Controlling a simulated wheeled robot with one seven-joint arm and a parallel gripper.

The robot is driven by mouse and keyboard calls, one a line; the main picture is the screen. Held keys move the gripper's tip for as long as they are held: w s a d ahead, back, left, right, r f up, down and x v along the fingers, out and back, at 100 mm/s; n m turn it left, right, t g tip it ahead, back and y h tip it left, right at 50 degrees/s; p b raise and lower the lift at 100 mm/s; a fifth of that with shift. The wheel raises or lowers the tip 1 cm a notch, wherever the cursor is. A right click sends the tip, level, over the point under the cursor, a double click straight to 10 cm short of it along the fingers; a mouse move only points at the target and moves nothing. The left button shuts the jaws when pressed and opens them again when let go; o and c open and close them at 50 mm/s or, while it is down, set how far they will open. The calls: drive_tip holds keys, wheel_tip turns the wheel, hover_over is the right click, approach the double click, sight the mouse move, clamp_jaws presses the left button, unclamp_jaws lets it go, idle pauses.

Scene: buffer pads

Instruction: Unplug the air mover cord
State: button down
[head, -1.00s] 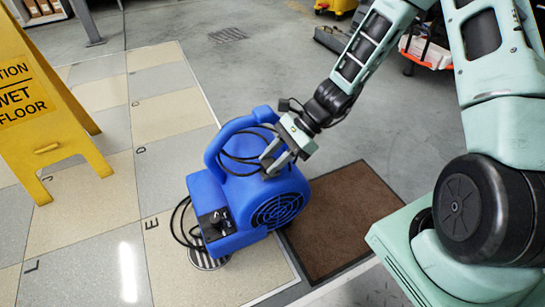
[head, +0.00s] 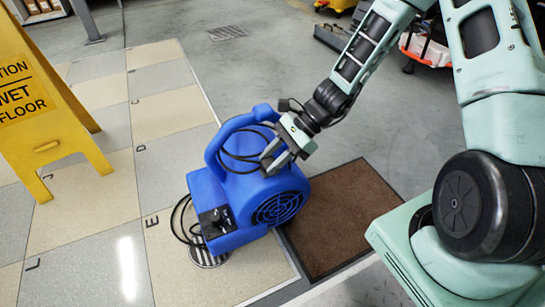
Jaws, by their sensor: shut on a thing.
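A blue air mover (head: 262,212) stands on the tiled floor, with its round grille facing the lower right and a control panel on its lower left. Its black cord (head: 232,156) loops around the handle at the top and also hangs in coils at the left side. My gripper (head: 270,163) is at the top of the air mover, right of the handle, shut on the cord where the loop reaches the fingers. The fingers partly hide the held part, and I cannot make out a plug.
A brown mat (head: 345,212) lies right of the air mover. A yellow wet floor sign (head: 48,110) stands at the left. Coils lie on a small striped disc or grate (head: 210,259) under the air mover's left side. Grey floor behind is mostly clear.

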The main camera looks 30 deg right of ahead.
drive_tip(key=shift+f, duration=0.3)
idle(0.5)
drive_tip(key=c, duration=0.9)
unclamp_jaws()
drive_tip(key=shift+c, duration=0.2)
drive_tip(key=p+v, duration=0.9)
drive_tip(key=v, duration=0.8)
drive_tip(key=shift+d+p, duration=0.2)
drive_tip(key=shift+p, duration=0.2)
drive_tip(key=shift+r, duration=0.15)
